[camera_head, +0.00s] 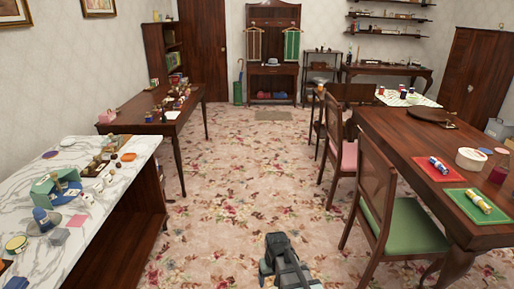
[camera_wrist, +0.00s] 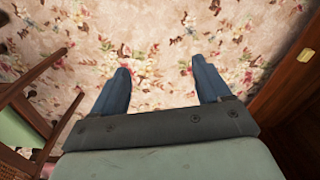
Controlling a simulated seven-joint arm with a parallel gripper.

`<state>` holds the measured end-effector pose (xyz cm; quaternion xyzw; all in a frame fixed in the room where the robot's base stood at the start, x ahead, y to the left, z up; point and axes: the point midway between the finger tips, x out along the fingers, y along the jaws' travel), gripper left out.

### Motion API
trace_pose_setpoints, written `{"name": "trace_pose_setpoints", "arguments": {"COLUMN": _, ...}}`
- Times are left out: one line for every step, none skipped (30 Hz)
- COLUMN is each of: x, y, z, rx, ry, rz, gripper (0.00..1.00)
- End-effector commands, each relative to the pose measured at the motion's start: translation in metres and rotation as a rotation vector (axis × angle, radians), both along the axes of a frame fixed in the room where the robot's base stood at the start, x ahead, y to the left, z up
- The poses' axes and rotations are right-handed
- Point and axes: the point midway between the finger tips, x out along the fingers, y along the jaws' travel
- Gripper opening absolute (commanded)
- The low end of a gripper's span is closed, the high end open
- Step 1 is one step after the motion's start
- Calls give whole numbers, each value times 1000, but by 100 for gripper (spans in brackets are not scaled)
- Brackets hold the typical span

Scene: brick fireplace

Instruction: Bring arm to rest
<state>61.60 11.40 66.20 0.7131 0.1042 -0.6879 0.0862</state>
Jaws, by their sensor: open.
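My gripper (camera_wrist: 160,84) shows in the wrist view with its two blue fingers spread wide apart. It is open, and nothing is between the fingers. Patterned floral carpet lies beyond the fingertips. In the head view, a grey part of my arm (camera_head: 284,262) shows at the bottom middle, over the carpet. The gripper fingers cannot be made out there.
A marble-topped counter (camera_head: 120,183) with small items stands at left, and a wooden desk (camera_head: 140,118) behind it. A dining table (camera_head: 395,135) and a green-seated chair (camera_head: 412,228) stand at right. The carpet (camera_head: 255,165) between them is clear.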

Motion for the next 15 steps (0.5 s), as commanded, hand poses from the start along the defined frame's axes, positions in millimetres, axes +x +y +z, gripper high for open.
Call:
{"name": "trace_pose_setpoints", "arguments": {"x": -14, "y": -22, "z": -4, "rx": -4, "ry": 6, "rz": -43, "gripper": 76}}
{"name": "trace_pose_setpoints", "arguments": {"x": -18, "y": -31, "z": -6, "rx": -6, "ry": 8, "rz": -64, "gripper": 76}}
{"name": "trace_pose_setpoints", "arguments": {"x": -24, "y": -42, "z": -9, "rx": -7, "ry": 10, "rz": -91, "gripper": 76}}
{"name": "trace_pose_setpoints", "arguments": {"x": -28, "y": -51, "z": -11, "rx": -9, "ry": 12, "rz": -110, "gripper": 76}}
{"name": "trace_pose_setpoints", "arguments": {"x": -32, "y": -58, "z": -12, "rx": -11, "ry": 14, "rz": -126, "gripper": 76}}
{"name": "trace_pose_setpoints", "arguments": {"x": -37, "y": -67, "z": -14, "rx": -13, "ry": 16, "rz": -148, "gripper": 76}}
{"name": "trace_pose_setpoints", "arguments": {"x": -40, "y": -73, "z": -15, "rx": -15, "ry": 18, "rz": -163, "gripper": 76}}
{"name": "trace_pose_setpoints", "arguments": {"x": -44, "y": -79, "z": -17, "rx": -16, "ry": 20, "rz": -178, "gripper": 76}}
{"name": "trace_pose_setpoints", "arguments": {"x": -49, "y": -87, "z": -18, "rx": -18, "ry": 23, "rz": -198, "gripper": 76}}
{"name": "trace_pose_setpoints", "arguments": {"x": -53, "y": -93, "z": -20, "rx": -20, "ry": 25, "rz": -212, "gripper": 76}}
{"name": "trace_pose_setpoints", "arguments": {"x": -57, "y": -98, "z": -21, "rx": -21, "ry": 26, "rz": -225, "gripper": 76}}
{"name": "trace_pose_setpoints", "arguments": {"x": -62, "y": -105, "z": -22, "rx": -23, "ry": 28, "rz": -243, "gripper": 76}}
{"name": "trace_pose_setpoints", "arguments": {"x": -66, "y": -110, "z": -23, "rx": -24, "ry": 29, "rz": -256, "gripper": 76}}
{"name": "trace_pose_setpoints", "arguments": {"x": -69, "y": -115, "z": -24, "rx": -24, "ry": 30, "rz": -270, "gripper": 76}}
{"name": "trace_pose_setpoints", "arguments": {"x": -73, "y": -118, "z": -28, "rx": -26, "ry": 36, "rz": -279, "gripper": 76}}
